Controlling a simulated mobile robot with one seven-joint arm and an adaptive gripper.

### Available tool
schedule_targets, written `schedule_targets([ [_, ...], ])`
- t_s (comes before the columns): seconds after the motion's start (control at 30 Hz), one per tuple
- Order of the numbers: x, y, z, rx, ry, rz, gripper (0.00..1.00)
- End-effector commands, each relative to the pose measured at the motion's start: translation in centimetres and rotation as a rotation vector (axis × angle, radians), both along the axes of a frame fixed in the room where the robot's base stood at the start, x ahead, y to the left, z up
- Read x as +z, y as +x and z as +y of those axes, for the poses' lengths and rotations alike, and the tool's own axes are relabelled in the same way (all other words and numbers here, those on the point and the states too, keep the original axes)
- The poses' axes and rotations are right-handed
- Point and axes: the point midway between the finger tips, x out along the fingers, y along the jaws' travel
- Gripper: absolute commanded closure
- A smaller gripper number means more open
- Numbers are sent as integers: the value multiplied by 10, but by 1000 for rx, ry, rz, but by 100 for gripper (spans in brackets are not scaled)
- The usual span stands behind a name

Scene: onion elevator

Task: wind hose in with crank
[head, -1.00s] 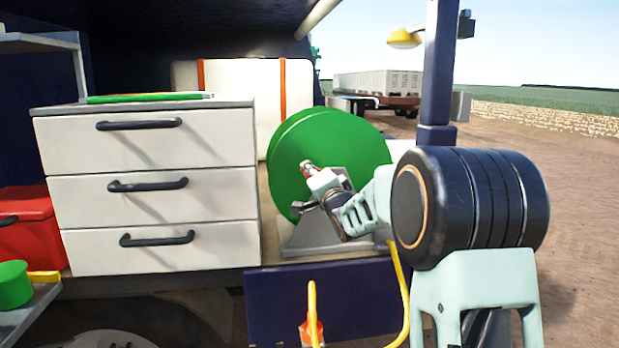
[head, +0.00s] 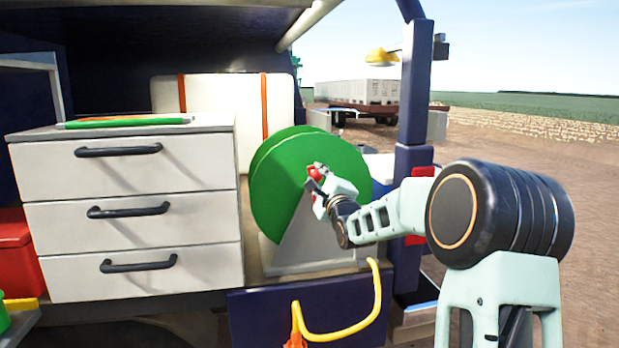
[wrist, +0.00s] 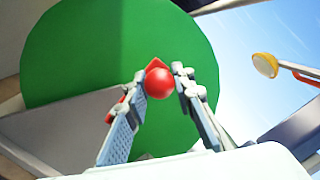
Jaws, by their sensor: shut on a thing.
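The green hose reel (head: 285,170) stands on a grey bracket (head: 305,240) at the right end of the truck bed. My gripper (head: 314,178) is in front of the reel's face. It is shut on the red crank knob (head: 315,172). In the wrist view the round red knob (wrist: 160,83) sits between the two fingertips (wrist: 160,78), with the reel's green disc behind it. A yellow hose (head: 340,335) hangs in a loop below the bed and ends in an orange piece (head: 296,330). The crank arm is mostly hidden.
A white drawer cabinet (head: 125,215) with dark handles stands left of the reel. A white tank (head: 220,105) with orange straps is behind. Open ground lies further right.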

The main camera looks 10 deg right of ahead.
Motion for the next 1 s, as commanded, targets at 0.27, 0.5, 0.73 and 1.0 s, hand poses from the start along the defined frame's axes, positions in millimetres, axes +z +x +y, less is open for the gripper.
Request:
schedule_targets([
  [0.27, 4, 0, -16, -4, 138, -5, 100],
  [0.5, 4, 0, -20, -3, 185, -5, 100],
  [0.73, 3, 0, -21, -3, 193, -5, 100],
  [1.0, 3, 0, -21, -4, 194, -4, 70],
])
